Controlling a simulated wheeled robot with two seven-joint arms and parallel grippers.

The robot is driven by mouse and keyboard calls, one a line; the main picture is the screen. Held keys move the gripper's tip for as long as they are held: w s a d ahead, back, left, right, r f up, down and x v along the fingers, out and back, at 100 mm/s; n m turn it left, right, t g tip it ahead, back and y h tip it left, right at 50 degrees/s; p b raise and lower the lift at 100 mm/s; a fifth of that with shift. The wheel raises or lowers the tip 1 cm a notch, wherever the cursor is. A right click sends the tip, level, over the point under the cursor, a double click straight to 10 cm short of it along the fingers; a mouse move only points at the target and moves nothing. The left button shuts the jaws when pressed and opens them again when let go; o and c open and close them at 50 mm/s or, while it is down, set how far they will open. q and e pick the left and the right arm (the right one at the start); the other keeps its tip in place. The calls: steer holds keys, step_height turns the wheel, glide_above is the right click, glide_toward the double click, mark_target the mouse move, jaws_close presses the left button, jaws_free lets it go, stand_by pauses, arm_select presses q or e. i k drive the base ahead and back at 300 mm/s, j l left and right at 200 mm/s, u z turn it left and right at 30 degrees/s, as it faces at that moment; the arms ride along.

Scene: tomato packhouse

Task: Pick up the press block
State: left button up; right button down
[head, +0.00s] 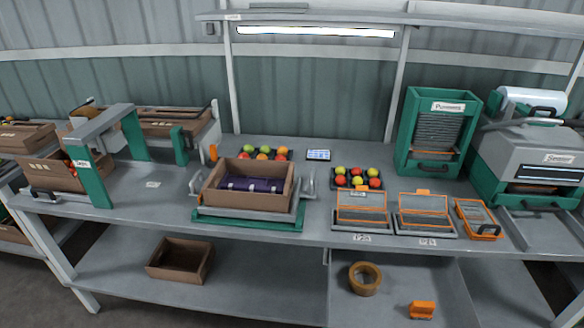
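No piece is clearly labelled as the press block. A flat grey piece with an orange border and a dark handle (479,219) lies on the bench at the right, beside two orange-framed trays. It looks like the likeliest press block, but I cannot be sure. A small orange block-like object (422,310) sits on the lower shelf. Neither of my grippers is in view, so nothing is seen touching these things.
Two orange-framed trays (362,221) stand left of the handled piece. A brown crate with purple lining (211,198) sits on a green-based stand. Tomato trays (358,187), a green machine (408,125) and a grey sealer (525,150) stand behind. The bench front-left is clear.

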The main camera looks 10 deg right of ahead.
mark_target(421, 309)
steer(key=z, duration=1.3)
